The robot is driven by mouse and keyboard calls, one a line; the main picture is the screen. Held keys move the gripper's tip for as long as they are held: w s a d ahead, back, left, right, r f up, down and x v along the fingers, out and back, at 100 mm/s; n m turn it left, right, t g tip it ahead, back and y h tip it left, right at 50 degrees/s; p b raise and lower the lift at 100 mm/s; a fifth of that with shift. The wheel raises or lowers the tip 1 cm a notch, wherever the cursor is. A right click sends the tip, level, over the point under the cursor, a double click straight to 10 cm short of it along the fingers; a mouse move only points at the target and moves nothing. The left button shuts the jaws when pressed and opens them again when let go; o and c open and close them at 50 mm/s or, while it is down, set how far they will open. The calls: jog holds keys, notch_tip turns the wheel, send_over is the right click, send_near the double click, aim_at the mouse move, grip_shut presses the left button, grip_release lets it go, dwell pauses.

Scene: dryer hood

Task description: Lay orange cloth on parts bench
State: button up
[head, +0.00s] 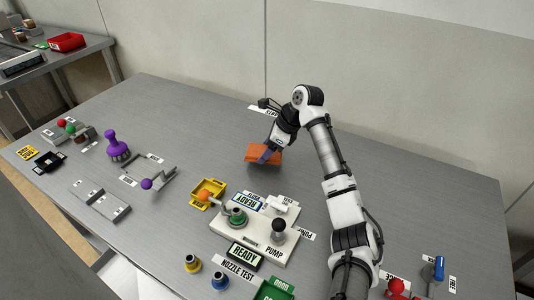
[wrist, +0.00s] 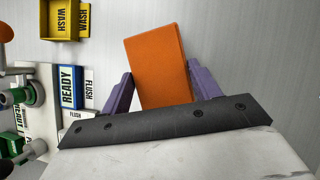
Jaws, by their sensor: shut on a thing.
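The orange cloth (wrist: 158,62) is a flat folded rectangle between the two purple fingers of my gripper (wrist: 152,90) in the wrist view. In the head view my gripper (head: 268,155) is at the back middle of the grey bench (head: 205,120), shut on the orange cloth (head: 262,150). The cloth is at or just above the bench top; I cannot tell whether it touches. Part of it is hidden behind the gripper.
The yellow wash tray (head: 208,193) and the white pump unit (head: 250,230) with its READY display (head: 245,256) stand in front of the gripper. A purple knobbed tool (head: 117,146) stands at left. A side table (head: 50,60) holds a red bin (head: 66,42). The back right bench is clear.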

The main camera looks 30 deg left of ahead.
jog(key=shift+f, duration=1.2)
jog(key=shift+f, duration=0.1)
jog(key=o, duration=1)
jog(key=b+v, duration=0.1)
jog(key=v, duration=1.1)
jog(key=shift+b, duration=0.4)
